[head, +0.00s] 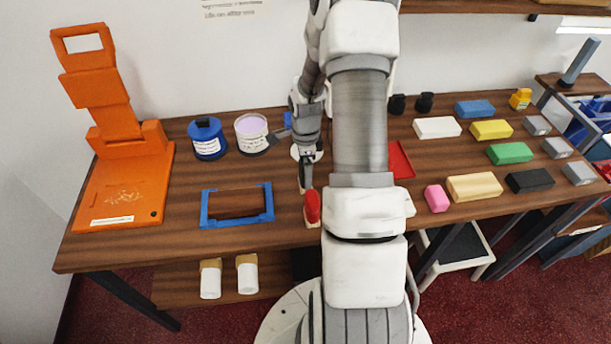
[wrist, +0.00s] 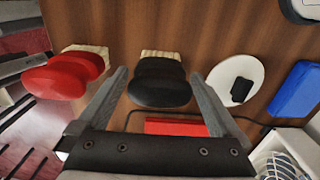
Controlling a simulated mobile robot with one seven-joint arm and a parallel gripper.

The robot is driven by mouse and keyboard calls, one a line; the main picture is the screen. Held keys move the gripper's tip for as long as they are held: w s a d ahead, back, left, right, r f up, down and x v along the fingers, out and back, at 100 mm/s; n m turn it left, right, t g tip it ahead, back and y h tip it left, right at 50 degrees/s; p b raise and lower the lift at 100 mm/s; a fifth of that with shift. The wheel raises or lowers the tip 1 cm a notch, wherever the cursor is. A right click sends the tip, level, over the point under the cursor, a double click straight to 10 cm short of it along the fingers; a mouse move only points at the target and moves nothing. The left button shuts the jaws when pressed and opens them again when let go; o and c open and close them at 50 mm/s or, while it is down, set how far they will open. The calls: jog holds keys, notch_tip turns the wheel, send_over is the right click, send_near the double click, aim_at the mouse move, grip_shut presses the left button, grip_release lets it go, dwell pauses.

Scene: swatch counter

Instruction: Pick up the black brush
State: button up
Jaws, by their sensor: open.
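The black brush (wrist: 159,85) lies on the brown wooden counter in the wrist view. It has a rounded black body and a pale wooden part at its far side. My gripper (wrist: 158,74) is open, with one finger on either side of the brush in that view. Whether the fingers are level with the brush or above it I cannot tell. A red brush (wrist: 68,75) lies to the left, outside the left finger. It also shows in the head view (head: 312,207). I cannot make out the black brush in the head view, where my arm covers much of the middle.
A white disc with a black piece (wrist: 236,83) and a blue block (wrist: 296,90) lie right of the black brush. A red tray (wrist: 176,127) is nearer. In the head view, a blue frame (head: 237,222) and coloured blocks, including a pink one (head: 437,198), lie on the counter.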

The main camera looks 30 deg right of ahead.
jog(key=c, duration=1.2)
jog(key=shift+o, duration=0.2)
jog(key=shift+r, duration=0.15)
jog(key=shift+r, duration=0.65)
notch_tip(320, 180, up, 2)
jog(key=shift+w+r, duration=0.1)
jog(key=shift+r, duration=0.1)
jog(key=s+d+r+b, duration=0.1)
jog(key=s+d+r, duration=0.6)
jog(key=s, duration=0.2)
jog(key=shift+s, duration=0.3)
jog(key=o, duration=0.6)
jog(key=c, duration=0.4)
